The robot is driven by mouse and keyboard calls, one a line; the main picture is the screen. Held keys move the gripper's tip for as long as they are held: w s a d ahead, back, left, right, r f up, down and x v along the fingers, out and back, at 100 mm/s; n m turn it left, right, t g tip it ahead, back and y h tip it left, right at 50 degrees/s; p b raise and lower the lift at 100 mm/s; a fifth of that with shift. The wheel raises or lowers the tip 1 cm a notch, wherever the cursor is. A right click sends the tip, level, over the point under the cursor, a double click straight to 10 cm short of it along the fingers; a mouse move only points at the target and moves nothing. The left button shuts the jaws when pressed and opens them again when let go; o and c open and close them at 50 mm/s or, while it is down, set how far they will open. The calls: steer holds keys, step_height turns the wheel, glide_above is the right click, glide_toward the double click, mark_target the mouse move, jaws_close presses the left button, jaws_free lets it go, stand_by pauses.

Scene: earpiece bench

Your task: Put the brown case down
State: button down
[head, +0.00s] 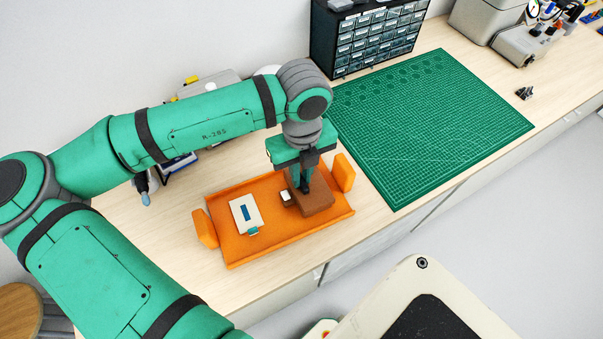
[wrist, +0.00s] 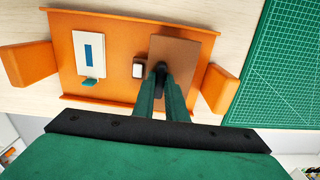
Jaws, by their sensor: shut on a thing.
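The brown case (head: 312,203) is a flat brown box at the right part of the orange tray (head: 270,250). My gripper (head: 305,186) points down over it and is shut on it. In the wrist view the fingers (wrist: 161,75) meet at the case (wrist: 180,46), covering part of it. The case appears at or just above the tray floor; I cannot tell whether it touches.
On the tray are a white card with a blue mark (head: 245,212), a teal piece (head: 252,231) and a small white-topped dark block (head: 286,197) beside the case. A green cutting mat (head: 430,120) lies to the right. A drawer cabinet (head: 365,40) stands behind.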

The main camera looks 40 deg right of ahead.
steer(key=shift+f, duration=0.2)
steer(key=shift+f, duration=0.1)
steer(key=c, duration=1.8)
jaws_free()
steer(key=shift+o, duration=0.2)
step_height(320, 180, up, 12)
